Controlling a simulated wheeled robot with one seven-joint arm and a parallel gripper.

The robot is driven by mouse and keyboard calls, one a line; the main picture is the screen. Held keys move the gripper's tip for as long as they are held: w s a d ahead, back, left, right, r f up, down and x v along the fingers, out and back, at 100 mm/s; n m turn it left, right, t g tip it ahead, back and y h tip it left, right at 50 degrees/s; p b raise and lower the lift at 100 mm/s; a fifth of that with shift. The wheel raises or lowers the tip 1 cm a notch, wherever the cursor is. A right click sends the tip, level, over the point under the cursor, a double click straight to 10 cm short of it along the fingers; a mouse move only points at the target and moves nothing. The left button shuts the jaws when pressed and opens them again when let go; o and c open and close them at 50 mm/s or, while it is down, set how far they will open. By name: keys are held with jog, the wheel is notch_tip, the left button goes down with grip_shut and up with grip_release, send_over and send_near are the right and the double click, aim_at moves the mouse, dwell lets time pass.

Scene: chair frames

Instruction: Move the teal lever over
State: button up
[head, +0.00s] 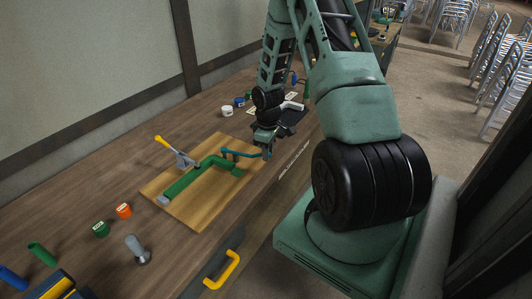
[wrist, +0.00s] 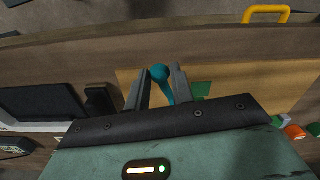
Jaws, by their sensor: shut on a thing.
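The teal lever (head: 232,153) is a bent bar above a green pipe (head: 185,184) on a light wooden board (head: 211,204). Its outer end reaches towards the table's front edge. My gripper (head: 266,152) is at that outer end. In the wrist view, the round teal lever end (wrist: 159,73) sits between the two fingers of my gripper (wrist: 160,78), which are shut on it. The rest of the lever is mostly hidden behind the gripper in that view.
A yellow-handled lever (head: 163,141) stands at the pipe's far side. Green (head: 101,229) and orange (head: 124,210) pieces and a grey peg (head: 136,248) lie left of the board. A yellow drawer handle (head: 223,270) sticks out in front. A dark tablet (wrist: 42,101) lies beside the board.

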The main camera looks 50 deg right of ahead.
jog(key=shift+w+d, duration=0.25)
jog(key=shift+d, duration=0.4)
jog(key=shift+w+d, duration=0.2)
jog(key=shift+d, duration=0.4)
jog(key=shift+w+d+p, duration=0.45)
jog(key=shift+w+d, duration=0.2)
jog(key=shift+d, duration=0.35)
jog(key=o, duration=0.8)
jog(key=shift+o, duration=0.2)
